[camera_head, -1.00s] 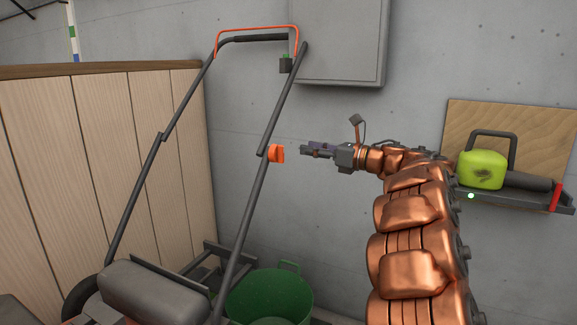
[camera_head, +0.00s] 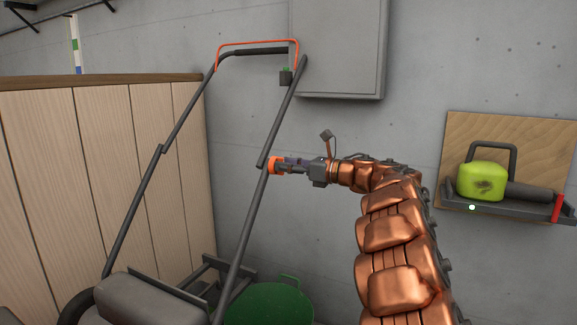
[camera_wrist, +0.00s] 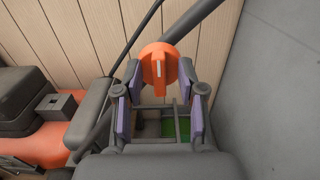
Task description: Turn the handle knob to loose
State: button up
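The orange handle knob (camera_head: 275,165) sits on the right-hand handle tube of the lawnmower (camera_head: 245,225). In the wrist view the knob (camera_wrist: 160,70) shows a raised grip bar with a pale line on it, standing about upright in the picture. My gripper (camera_head: 284,165) reaches the knob from the right. In the wrist view my gripper (camera_wrist: 158,90) is open, with one purple-padded finger on each side of the knob's lower part. Clear gaps show between the pads and the grip bar. Whether the fingertips touch the knob's rim cannot be told.
A grey wall cabinet (camera_head: 338,45) hangs above. A shelf (camera_head: 455,196) with a lime-green blower (camera_head: 483,180) is on the right wall. A wooden partition (camera_head: 90,170) stands left. A green bin (camera_head: 265,305) is below the handle.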

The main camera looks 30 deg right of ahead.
grip_shut()
dwell(0.5)
